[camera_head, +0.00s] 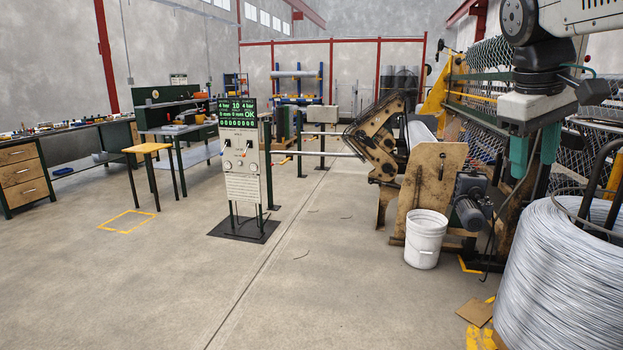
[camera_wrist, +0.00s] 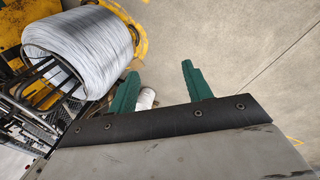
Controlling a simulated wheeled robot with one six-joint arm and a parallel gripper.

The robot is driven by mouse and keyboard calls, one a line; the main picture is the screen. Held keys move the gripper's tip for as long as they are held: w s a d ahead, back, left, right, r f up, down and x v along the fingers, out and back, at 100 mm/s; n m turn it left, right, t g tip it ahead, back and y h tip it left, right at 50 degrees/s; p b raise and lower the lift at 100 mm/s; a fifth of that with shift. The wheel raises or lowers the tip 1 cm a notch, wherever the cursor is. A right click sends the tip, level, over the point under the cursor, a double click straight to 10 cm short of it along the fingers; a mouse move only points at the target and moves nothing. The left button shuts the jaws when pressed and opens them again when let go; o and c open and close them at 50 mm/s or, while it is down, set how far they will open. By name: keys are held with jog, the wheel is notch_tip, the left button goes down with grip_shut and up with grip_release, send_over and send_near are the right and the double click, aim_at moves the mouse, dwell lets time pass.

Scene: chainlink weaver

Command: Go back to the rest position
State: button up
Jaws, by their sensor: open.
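My gripper (camera_head: 533,150) hangs at the upper right of the head view, with its green fingers pointing down. In the wrist view my gripper (camera_wrist: 158,88) shows its two green fingers spread apart with nothing held between them. The bare concrete floor shows beyond the fingertips. In the head view the gripper appears in front of the weaving machine and above the large wire coil.
A large wire coil (camera_head: 560,275) stands at the lower right; it also shows in the wrist view (camera_wrist: 85,45). A white bucket (camera_head: 426,240) stands by the weaving machine (camera_head: 430,180). A control panel (camera_head: 242,165) stands mid-floor. Workbenches (camera_head: 95,140) line the left. The floor at front left is clear.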

jog(key=s+a+f+m+y, duration=0.1)
jog(key=s+a+f, duration=0.5)
jog(key=s+f, duration=0.3)
jog(key=s+a+f+m+y, duration=0.1)
jog(key=s+a+f+y, duration=0.1)
jog(key=s+a+f, duration=0.3)
jog(key=s+f, duration=0.4)
jog(key=f, duration=0.1)
jog(key=shift+a+f, duration=0.15)
jog(key=shift+a, duration=0.2)
